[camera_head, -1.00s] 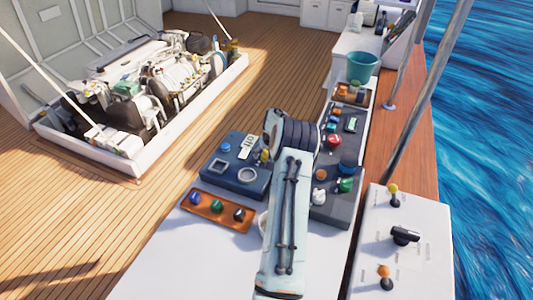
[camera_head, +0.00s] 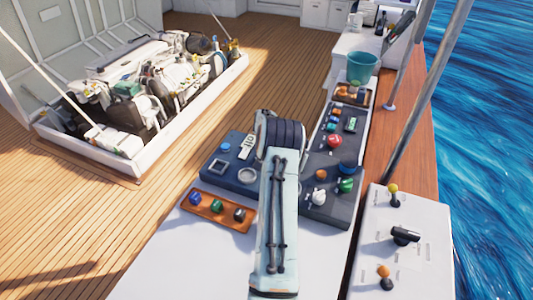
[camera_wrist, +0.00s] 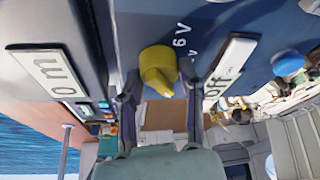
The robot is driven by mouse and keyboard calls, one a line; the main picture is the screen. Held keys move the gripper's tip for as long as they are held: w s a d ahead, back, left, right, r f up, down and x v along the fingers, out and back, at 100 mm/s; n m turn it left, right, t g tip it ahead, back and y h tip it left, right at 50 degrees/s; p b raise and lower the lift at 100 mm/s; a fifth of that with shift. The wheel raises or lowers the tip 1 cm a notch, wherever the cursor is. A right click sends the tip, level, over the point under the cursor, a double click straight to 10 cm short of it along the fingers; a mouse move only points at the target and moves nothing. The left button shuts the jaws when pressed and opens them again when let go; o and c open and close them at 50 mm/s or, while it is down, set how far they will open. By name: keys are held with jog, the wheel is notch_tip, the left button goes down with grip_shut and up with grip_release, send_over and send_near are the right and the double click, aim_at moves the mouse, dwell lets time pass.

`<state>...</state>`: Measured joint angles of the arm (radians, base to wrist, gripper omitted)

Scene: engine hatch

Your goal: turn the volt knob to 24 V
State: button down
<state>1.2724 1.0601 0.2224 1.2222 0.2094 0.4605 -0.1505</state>
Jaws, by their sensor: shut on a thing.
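The volt knob (camera_wrist: 158,62) is yellow and sits on the blue panel (camera_wrist: 225,15) in the wrist view. The fingers of my gripper (camera_wrist: 159,80) are on either side of it, shut on it. The knob's narrow end points down in the picture. A "6 V" mark and part of another "V" mark show to its upper right; I cannot read a 24 V mark. In the head view my arm stands over the right part of the blue panel (camera_head: 243,187) and hides the knob and my fingertips.
White plates lettered in black (camera_wrist: 50,70) and "off" (camera_wrist: 231,68) flank my fingers. In the head view, an orange panel with several knobs (camera_head: 215,209) lies in front of the blue panel, and a dark panel with buttons (camera_head: 322,212) lies to the right.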

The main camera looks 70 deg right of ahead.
jog(key=c, duration=0.7)
grip_release()
jog(key=shift+r, duration=0.1)
jog(key=v, duration=1.1)
jog(key=shift+a+r, duration=0.2)
jog(key=shift+r, duration=0.2)
